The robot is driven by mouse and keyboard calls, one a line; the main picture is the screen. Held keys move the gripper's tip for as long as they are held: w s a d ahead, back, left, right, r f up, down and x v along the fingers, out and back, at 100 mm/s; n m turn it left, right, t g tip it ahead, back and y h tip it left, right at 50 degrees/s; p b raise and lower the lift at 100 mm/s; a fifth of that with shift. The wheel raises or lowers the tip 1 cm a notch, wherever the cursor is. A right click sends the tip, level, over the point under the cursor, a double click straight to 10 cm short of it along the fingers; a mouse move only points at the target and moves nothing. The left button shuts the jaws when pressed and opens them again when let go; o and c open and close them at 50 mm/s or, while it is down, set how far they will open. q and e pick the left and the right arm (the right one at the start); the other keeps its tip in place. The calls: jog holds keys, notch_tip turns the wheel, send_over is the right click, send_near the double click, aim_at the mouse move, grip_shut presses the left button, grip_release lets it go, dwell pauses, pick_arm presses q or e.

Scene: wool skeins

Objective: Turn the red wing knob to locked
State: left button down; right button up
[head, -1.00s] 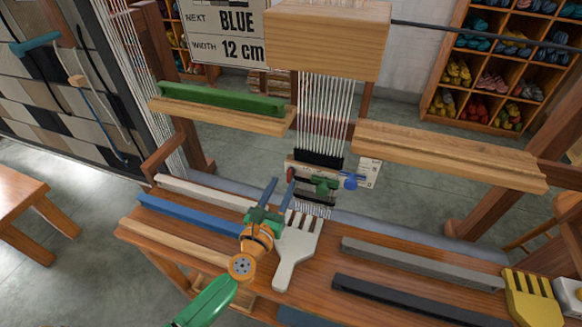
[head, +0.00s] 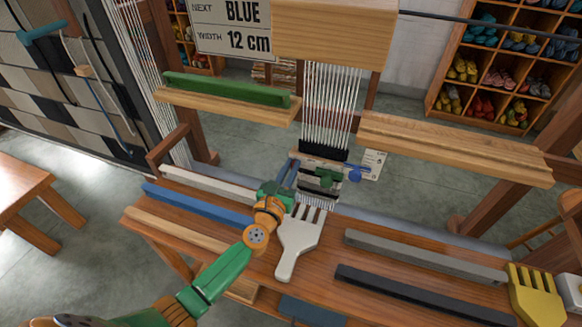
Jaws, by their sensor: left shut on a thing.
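My left gripper (head: 289,172) reaches in from the lower left, its blue fingers at the left end of the small knob bar (head: 323,161) under the black heddle. It is shut on the red wing knob, which the fingers hide, so its angle cannot be told. A green wing knob (head: 326,177) sits to the right of the fingers, and a blue wing knob (head: 354,174) is at the bar's right end. My right gripper is not in view.
A white comb (head: 299,240) lies just below my left gripper on the wooden bench. Blue (head: 195,205) and grey (head: 420,256) bars lie to either side. White warp threads (head: 331,105) hang above the knobs. A yellow comb (head: 535,295) is at the right.

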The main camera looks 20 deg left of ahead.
pick_arm(q)
jog(key=m, duration=0.4)
jog(key=shift+d+p, duration=0.3)
jog(key=m, duration=0.6)
jog(key=d+f+m, duration=0.1)
jog(key=m, duration=0.2)
jog(key=shift+d+f+m, duration=0.1)
jog(key=shift+f+m, duration=0.1)
jog(key=shift+m, duration=1.05)
jog(key=shift+f+m, duration=0.15)
jog(key=shift+m, duration=1.1)
jog(key=c, duration=0.9)
grip_release()
